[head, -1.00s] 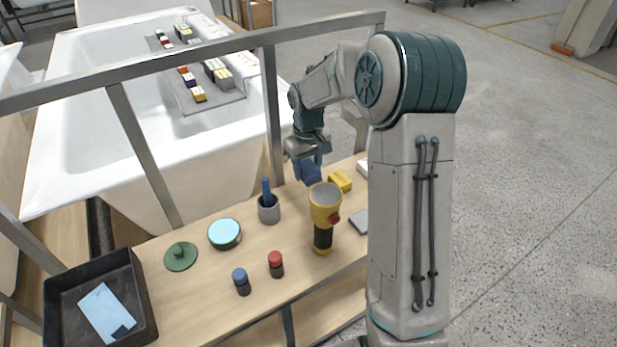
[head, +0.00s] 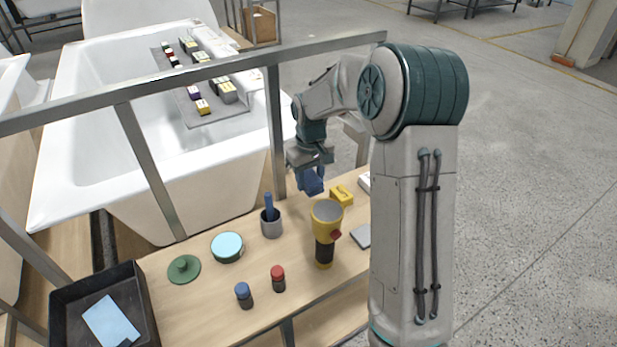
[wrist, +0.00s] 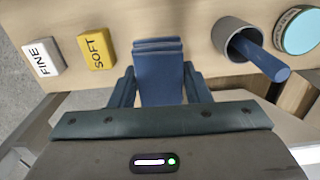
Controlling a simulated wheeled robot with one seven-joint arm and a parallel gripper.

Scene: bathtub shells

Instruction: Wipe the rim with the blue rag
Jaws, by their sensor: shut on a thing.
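My gripper (head: 309,172) is shut on the blue rag (head: 312,184), a folded dark blue cloth. In the wrist view the rag (wrist: 160,75) sits between the two fingers. In the head view the gripper holds it above the back edge of the wooden bench, apart from the tub. The white bathtub shell (head: 150,172) stands behind the metal frame, to the left of my gripper. Its rim (head: 200,142) runs along the near side, and part is hidden behind the frame rail.
The wooden bench (head: 215,310) holds a yellow flashlight (head: 325,222), a grey cup (head: 271,228), a yellow SOFT block (head: 342,196), a teal-lidded tin (head: 227,246) and a black tray (head: 60,315). A metal rail (head: 190,76) crosses before the tub. Several small blocks lie on a grey mat (head: 222,114) over the tub.

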